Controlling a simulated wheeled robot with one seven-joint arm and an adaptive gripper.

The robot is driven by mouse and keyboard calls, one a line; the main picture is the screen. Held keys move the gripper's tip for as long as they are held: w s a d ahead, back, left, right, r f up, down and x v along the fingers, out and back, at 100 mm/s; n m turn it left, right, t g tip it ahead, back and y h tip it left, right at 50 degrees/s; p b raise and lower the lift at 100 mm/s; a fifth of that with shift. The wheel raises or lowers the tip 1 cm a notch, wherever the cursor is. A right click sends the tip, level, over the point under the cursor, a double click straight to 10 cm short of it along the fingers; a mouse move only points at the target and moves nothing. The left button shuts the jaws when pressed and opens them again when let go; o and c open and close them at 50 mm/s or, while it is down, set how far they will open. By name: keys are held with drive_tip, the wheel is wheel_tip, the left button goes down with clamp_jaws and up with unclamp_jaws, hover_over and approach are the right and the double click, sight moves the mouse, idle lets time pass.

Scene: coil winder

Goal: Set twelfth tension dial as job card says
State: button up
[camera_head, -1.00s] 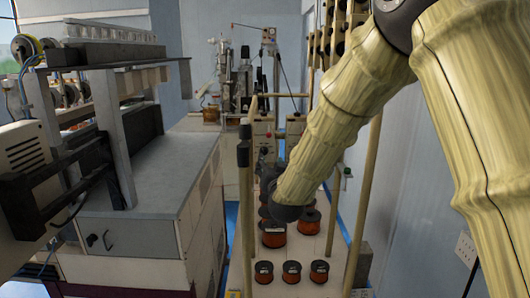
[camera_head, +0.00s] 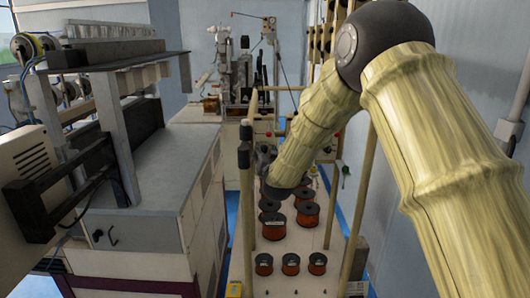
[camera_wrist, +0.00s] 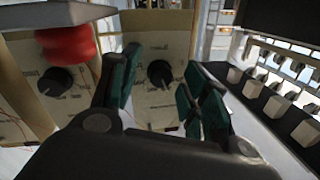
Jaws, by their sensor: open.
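In the wrist view, my gripper (camera_wrist: 163,92) is open, with green pads on both sides and nothing between them. A round black dial (camera_wrist: 160,73) on a tan panel shows beyond the gap between the fingers, apart from them. A second black dial (camera_wrist: 56,80) is on a tan panel to the left. Which of these is the twelfth dial, and their exact settings, I cannot tell. In the head view my arm hides much of the dial area, and I cannot make out the gripper clearly there. No job card is readable.
A red rounded part (camera_wrist: 65,48) is close at the wrist view's upper left. A row of pale blocks (camera_wrist: 270,100) runs along the right. In the head view, copper wire spools (camera_head: 272,226) stand on a pale shelf between posts (camera_head: 247,200). A grey cabinet (camera_head: 150,180) stands left.

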clamp_jaws()
drive_tip(key=shift+f+m+b, duration=0.2)
drive_tip(key=shift+m+b, duration=0.1)
drive_tip(key=shift+b, duration=0.65)
drive_tip(key=m+b, duration=0.6)
drive_tip(key=b, duration=0.3)
drive_tip(key=m+t+h+b, duration=0.1)
drive_tip(key=m+b, duration=0.4)
drive_tip(key=b, duration=0.5)
drive_tip(key=shift+a+f+m+t, duration=0.1)
drive_tip(key=shift+a+m+t, duration=0.05)
drive_tip(key=shift+m+t, duration=0.2)
drive_tip(key=shift+m+b, duration=0.25)
drive_tip(key=shift+b, duration=0.25)
